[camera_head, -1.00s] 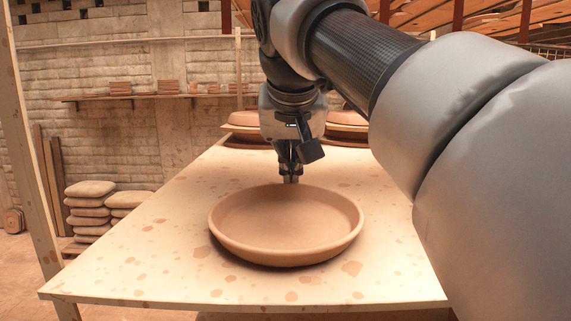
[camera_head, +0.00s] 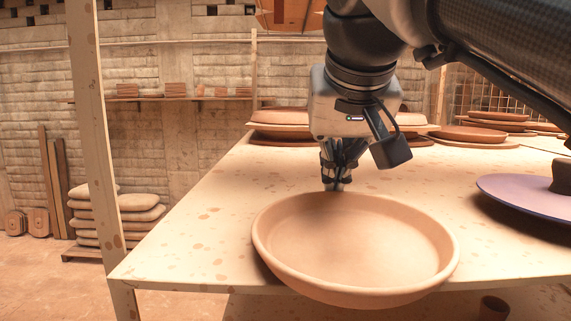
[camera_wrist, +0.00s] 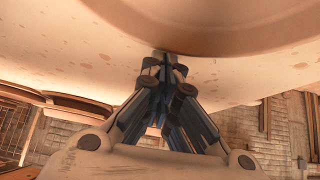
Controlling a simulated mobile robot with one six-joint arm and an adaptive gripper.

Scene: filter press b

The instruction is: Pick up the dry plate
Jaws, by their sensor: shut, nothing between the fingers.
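A shallow round clay plate (camera_head: 355,245) lies on the pale table (camera_head: 200,245). Its near rim reaches past the table's front edge. The plate's rim also fills the top of the wrist view (camera_wrist: 225,35). My gripper (camera_head: 337,187) points down just behind the plate's far rim, outside it, with nothing held. In the wrist view its closed fingertips (camera_wrist: 168,58) are right at the rim; I cannot tell for certain whether they touch it. Which plate is called dry is not marked.
Stacked clay plates (camera_head: 281,117) stand at the table's back, with more (camera_head: 497,117) at the right. A purple disc (camera_head: 530,192) with a dark knob is at the right. A wooden post (camera_head: 95,150) stands left. The table's left part is clear.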

